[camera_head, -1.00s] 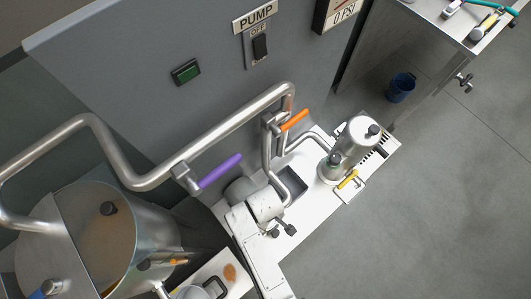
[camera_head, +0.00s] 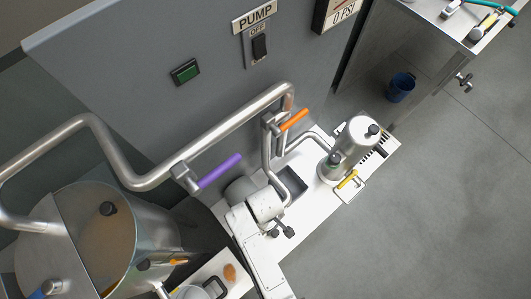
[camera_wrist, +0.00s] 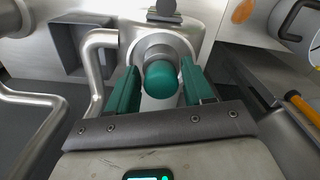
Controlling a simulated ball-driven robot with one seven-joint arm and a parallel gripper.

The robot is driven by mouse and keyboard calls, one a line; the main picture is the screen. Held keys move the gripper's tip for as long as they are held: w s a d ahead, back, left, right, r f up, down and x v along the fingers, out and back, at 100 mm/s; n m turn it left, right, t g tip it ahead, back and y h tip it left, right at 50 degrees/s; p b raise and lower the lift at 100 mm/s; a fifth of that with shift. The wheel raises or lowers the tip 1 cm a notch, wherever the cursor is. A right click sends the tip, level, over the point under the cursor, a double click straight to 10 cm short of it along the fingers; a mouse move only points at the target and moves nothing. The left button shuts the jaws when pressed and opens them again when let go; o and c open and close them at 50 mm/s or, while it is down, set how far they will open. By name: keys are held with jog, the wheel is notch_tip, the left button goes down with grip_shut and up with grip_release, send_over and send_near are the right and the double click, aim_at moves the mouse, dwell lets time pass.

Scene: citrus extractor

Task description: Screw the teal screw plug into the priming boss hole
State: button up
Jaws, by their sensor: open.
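The teal screw plug (camera_wrist: 162,79) shows as a rounded teal cylinder in the middle of the wrist view. Its end faces the camera. It stands in front of a round metal boss (camera_wrist: 163,47), which surrounds it in the picture. The plug hides the boss hole and its own thread, so I cannot tell how deep it sits. My gripper (camera_wrist: 160,82) is open, with one teal finger on each side of the plug. A narrow gap shows beside the plug on both sides, so the fingers look apart from it. In the head view my fingertips cannot be made out.
In the wrist view a bent metal pipe (camera_wrist: 94,68) runs close on the left. The head view shows a purple lever (camera_head: 220,171), an orange lever (camera_head: 294,120), a steel cylinder (camera_head: 352,143) on the white bench and a large steel tank (camera_head: 150,235). Open floor lies right.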

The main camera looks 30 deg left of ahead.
jog(key=shift+n, duration=0.9)
jog(key=shift+n, duration=0.8)
jog(key=shift+n, duration=0.9)
jog(key=shift+n, duration=0.3)
jog(key=shift+a+n, duration=0.1)
jog(key=shift+n, duration=0.4)
